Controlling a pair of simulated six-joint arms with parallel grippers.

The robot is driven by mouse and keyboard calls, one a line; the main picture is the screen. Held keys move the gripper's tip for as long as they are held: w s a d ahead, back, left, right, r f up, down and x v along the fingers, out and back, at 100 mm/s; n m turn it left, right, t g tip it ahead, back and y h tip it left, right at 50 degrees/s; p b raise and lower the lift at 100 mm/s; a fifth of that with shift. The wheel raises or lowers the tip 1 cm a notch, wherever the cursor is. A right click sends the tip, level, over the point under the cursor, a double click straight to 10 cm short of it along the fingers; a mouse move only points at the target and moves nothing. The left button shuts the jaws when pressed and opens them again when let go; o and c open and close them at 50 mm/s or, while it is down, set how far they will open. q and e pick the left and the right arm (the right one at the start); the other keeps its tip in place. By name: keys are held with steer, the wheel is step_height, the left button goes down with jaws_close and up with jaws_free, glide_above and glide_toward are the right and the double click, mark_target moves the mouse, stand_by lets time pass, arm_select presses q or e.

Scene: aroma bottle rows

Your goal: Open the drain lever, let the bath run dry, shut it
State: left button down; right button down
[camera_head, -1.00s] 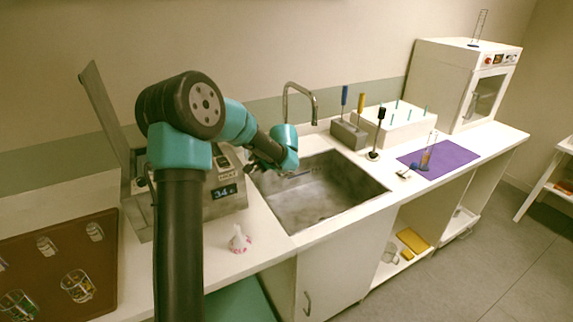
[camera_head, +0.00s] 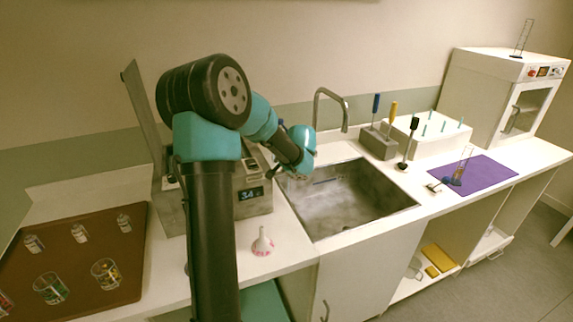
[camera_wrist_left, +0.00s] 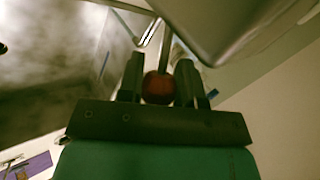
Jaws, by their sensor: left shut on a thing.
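The bath (camera_head: 256,208) is a grey metal box with a lit display (camera_head: 250,193) and its lid (camera_head: 147,112) raised. It stands on the counter left of the sink and is partly behind my arm. My left gripper (camera_head: 283,172) is at the bath's right side, beside the sink. In the left wrist view, my left gripper (camera_wrist_left: 158,82) is shut on the dark red ball knob (camera_wrist_left: 158,90) of the drain lever, whose thin metal rod (camera_wrist_left: 166,48) runs up from it. The water level inside the bath is hidden. My right gripper is out of view.
The sink (camera_head: 350,205) with a tall faucet (camera_head: 331,92) lies right of the bath. A brown tray (camera_head: 75,255) with glassware is at left. A purple mat (camera_head: 487,176) lies at right.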

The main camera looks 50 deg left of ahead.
arm_select(q)
steer(key=c, duration=0.8)
jaws_free()
steer(key=shift+r, duration=0.15)
steer(key=v, duration=1.7)
steer(key=shift+d, duration=0.1)
